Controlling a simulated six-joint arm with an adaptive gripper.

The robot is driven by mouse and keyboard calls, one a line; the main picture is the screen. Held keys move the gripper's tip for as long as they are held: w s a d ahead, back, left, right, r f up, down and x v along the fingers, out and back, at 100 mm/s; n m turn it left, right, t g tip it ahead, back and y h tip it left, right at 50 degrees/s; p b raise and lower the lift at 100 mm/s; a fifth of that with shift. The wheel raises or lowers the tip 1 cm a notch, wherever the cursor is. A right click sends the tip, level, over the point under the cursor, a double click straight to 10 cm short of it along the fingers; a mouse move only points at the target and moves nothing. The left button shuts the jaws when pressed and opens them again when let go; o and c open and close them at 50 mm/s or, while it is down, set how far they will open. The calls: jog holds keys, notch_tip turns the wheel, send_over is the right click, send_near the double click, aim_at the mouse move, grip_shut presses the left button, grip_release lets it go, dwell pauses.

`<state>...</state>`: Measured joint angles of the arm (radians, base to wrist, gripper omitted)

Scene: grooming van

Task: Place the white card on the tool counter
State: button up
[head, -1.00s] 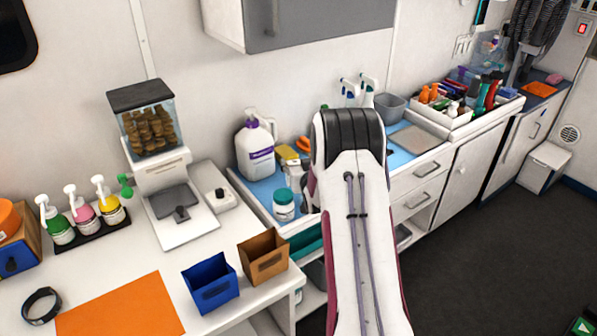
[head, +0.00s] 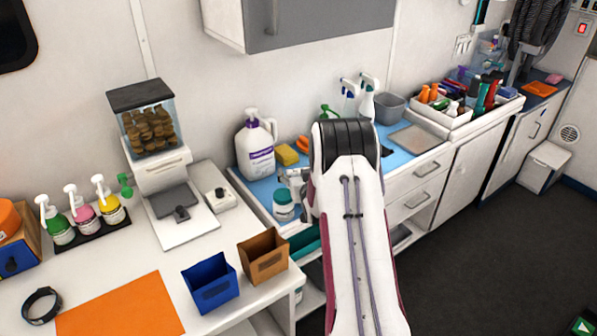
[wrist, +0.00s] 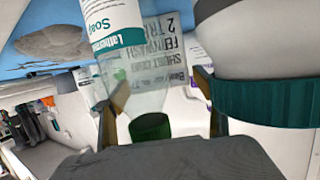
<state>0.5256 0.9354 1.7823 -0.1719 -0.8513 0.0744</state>
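The white card (wrist: 176,48) with dark print shows in the wrist view, beyond my fingers and partly behind a clear soap bottle (wrist: 118,22). I cannot make it out in the head view. My gripper (wrist: 165,105) has its two fingers apart, one on each side of the lower part of the card; no grip on it shows. In the head view my gripper (head: 296,178) is low over the blue-topped counter (head: 262,190), largely hidden by my arm. Farther right, the counter carries a white tray of tools (head: 447,112).
A white jar with a teal band (wrist: 265,100) is close on the right in the wrist view. A large white jug (head: 255,150) and a yellow sponge (head: 287,154) stand near my gripper. A grey flat tray (head: 417,138) lies right of my arm.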

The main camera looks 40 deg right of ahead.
jog(key=shift+r, duration=0.2)
dwell(0.3)
jog(key=v, duration=1.2)
dwell(0.3)
jog(key=shift+w+a+r, duration=0.1)
jog(key=shift+a, duration=0.05)
dwell(0.4)
jog(key=s+a+r+n+g+y, duration=0.1)
jog(key=s+a+r+g, duration=0.1)
jog(key=s+a+r, duration=0.4)
jog(key=s+a+r+n+g+y, duration=0.1)
jog(key=a+r+g+y, duration=0.1)
jog(key=a+r, duration=0.7)
jog(key=s+a+r+g, duration=0.1)
jog(key=s+a, duration=0.4)
jog(key=s, duration=0.4)
jog(key=s+a+r+n+g+y, duration=0.1)
jog(key=s+a, duration=0.4)
jog(key=s, duration=0.4)
jog(key=s+a+r+n+g+y, duration=0.1)
jog(key=s+a+g, duration=0.1)
jog(key=s+a, duration=0.4)
jog(key=s, duration=0.4)
jog(key=shift+r, duration=0.15)
dwell(1.0)
